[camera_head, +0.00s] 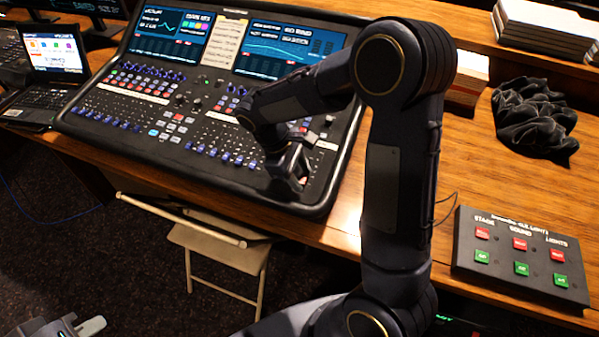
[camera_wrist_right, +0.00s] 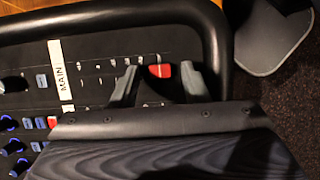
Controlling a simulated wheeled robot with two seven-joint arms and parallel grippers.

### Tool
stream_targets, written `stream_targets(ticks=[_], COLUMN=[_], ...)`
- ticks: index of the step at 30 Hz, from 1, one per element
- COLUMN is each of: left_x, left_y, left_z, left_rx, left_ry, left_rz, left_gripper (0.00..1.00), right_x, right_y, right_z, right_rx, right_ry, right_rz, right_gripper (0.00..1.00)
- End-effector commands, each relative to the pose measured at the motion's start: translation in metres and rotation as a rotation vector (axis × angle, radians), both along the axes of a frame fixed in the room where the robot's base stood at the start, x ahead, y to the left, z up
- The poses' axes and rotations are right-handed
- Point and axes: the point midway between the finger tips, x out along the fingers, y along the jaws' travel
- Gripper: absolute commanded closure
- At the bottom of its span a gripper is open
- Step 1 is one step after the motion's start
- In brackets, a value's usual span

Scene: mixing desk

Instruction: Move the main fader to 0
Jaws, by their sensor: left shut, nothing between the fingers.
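The mixing desk (camera_head: 150,135) stands on the wooden table. In the right wrist view a white label reading MAIN (camera_wrist_right: 61,70) is on its panel, and a red fader cap (camera_wrist_right: 160,71) sits near the panel's edge. My right gripper (camera_head: 300,184) is low over the desk's front right part. In the right wrist view its fingers (camera_wrist_right: 158,77) stand apart on either side of the red cap, with small gaps visible. The fader's slot is partly hidden by the gripper. My left gripper (camera_head: 92,327) is shut and empty at the bottom left, away from the desk.
A control box (camera_head: 520,258) with red and green buttons lies at the right. A black cloth (camera_head: 535,115) lies behind it. A laptop (camera_head: 50,75) stands left of the desk. A folding chair (camera_head: 225,250) is in front. Blue fader caps (camera_head: 215,152) line the panel.

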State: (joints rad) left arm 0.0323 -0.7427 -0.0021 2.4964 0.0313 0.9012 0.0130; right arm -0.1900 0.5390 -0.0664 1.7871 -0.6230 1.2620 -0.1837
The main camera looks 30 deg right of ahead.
Motion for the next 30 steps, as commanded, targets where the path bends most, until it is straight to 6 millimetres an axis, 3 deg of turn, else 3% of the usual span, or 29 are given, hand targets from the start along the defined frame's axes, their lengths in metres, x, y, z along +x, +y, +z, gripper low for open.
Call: stream_targets(ticks=[1, 9, 17, 24, 30], left_x=[0.000, 0.000, 0.000, 0.000, 0.000], left_y=[0.000, 0.000, 0.000, 0.000, 0.000], left_z=[0.000, 0.000, 0.002, 0.016, 0.019], left_rx=[0.000, 0.000, 0.000, 0.000, 0.000], left_ry=[0.000, 0.000, 0.000, 0.000, 0.000], left_rz=[0.000, 0.000, 0.000, 0.000, 0.000], left_gripper=[1.00, 1.00, 1.00, 1.00, 1.00], right_x=[0.000, 0.000, 0.003, 0.035, 0.049], right_y=[0.000, 0.000, -0.003, -0.040, -0.056], right_z=[0.000, 0.000, 0.002, 0.009, 0.009], right_rx=[0.000, 0.000, 0.000, 0.000, 0.000], right_ry=[0.000, 0.000, 0.000, -0.002, -0.001], right_rz=[0.000, 0.000, -0.001, -0.005, -0.001], right_gripper=[0.66, 1.00, 1.00, 1.00, 1.00])
